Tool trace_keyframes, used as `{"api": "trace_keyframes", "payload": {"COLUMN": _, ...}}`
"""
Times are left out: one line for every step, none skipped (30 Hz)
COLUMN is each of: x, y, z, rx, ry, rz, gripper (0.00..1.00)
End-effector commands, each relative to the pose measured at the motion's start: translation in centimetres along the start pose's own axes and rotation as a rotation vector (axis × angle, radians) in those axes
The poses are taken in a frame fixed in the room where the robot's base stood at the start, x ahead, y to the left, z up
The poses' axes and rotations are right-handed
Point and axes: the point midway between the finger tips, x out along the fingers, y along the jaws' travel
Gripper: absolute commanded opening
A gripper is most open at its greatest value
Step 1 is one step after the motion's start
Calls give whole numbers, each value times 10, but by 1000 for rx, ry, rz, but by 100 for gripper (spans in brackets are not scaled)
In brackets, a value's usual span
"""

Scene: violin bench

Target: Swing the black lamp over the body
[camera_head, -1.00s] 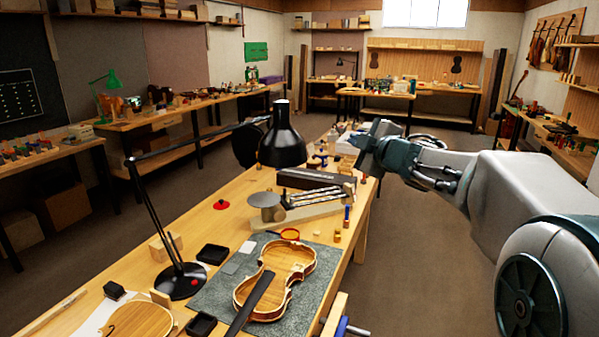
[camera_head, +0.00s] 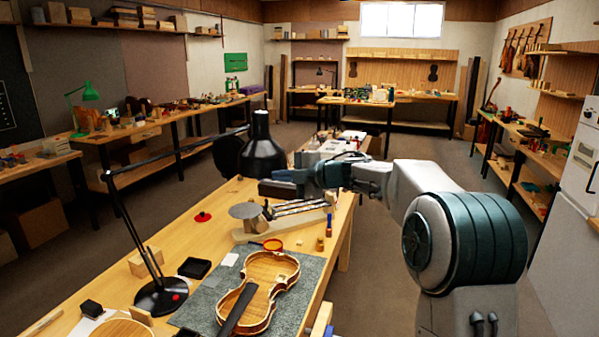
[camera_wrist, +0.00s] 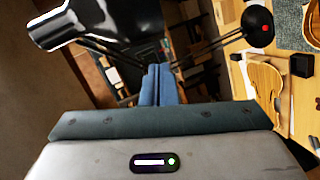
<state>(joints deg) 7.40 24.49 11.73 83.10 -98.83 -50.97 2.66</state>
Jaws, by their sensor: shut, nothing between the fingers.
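The black lamp stands on its round base (camera_head: 160,296) with a red button, left of the violin body. Its jointed arm rises and reaches right, and the shade (camera_head: 262,155) hangs over the far part of the bench, beyond the violin body. The violin body (camera_head: 284,268) lies on a grey mat. My gripper (camera_head: 268,187) is shut and empty, just below the shade's rim; I cannot tell whether they touch. In the wrist view, my shut fingers (camera_wrist: 160,85) point toward the lamp's arm rods, the shade (camera_wrist: 105,18) is upper left, and the base (camera_wrist: 257,27) is upper right.
Black trays (camera_head: 194,268) and a wooden block (camera_head: 146,261) lie near the lamp base. Open floor lies right of the bench.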

Motion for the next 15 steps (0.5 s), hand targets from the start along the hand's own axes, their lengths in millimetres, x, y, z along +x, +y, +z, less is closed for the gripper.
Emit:
{"api": "trace_keyframes", "payload": {"x": 12, "y": 1, "z": -1, "rx": 2, "ry": 4, "rz": -1, "gripper": 0}}
{"api": "trace_keyframes", "payload": {"x": 15, "y": 2, "z": 2, "rx": 2, "ry": 1, "rz": 0, "gripper": 0}}
{"api": "trace_keyframes", "payload": {"x": 18, "y": 2, "z": 7, "rx": 2, "ry": 0, "rz": 0, "gripper": 0}}
{"api": "trace_keyframes", "payload": {"x": 20, "y": 2, "z": 10, "rx": 2, "ry": 1, "rz": 0, "gripper": 0}}
{"api": "trace_keyframes", "payload": {"x": 23, "y": 2, "z": 12, "rx": 2, "ry": 1, "rz": 0, "gripper": 0}}
{"api": "trace_keyframes", "payload": {"x": 26, "y": 1, "z": 16, "rx": 2, "ry": 1, "rz": 1, "gripper": 0}}
{"api": "trace_keyframes", "payload": {"x": 28, "y": 2, "z": 18, "rx": 2, "ry": 1, "rz": 1, "gripper": 0}}
{"api": "trace_keyframes", "payload": {"x": 30, "y": 2, "z": 19, "rx": 2, "ry": 0, "rz": 1, "gripper": 0}}
{"api": "trace_keyframes", "payload": {"x": 32, "y": 1, "z": 22, "rx": 2, "ry": 0, "rz": 1, "gripper": 0}}
{"api": "trace_keyframes", "payload": {"x": 33, "y": 1, "z": 23, "rx": 2, "ry": 0, "rz": 1, "gripper": 0}}
{"api": "trace_keyframes", "payload": {"x": 34, "y": 1, "z": 24, "rx": 1, "ry": 0, "rz": 1, "gripper": 0}}
{"api": "trace_keyframes", "payload": {"x": 36, "y": 1, "z": 26, "rx": 1, "ry": 0, "rz": 1, "gripper": 0}}
{"api": "trace_keyframes", "payload": {"x": 36, "y": 1, "z": 26, "rx": 1, "ry": 0, "rz": 1, "gripper": 0}}
{"api": "trace_keyframes", "payload": {"x": 37, "y": 1, "z": 27, "rx": 1, "ry": 0, "rz": 1, "gripper": 0}}
{"api": "trace_keyframes", "payload": {"x": 38, "y": 0, "z": 28, "rx": 1, "ry": -1, "rz": 1, "gripper": 0}}
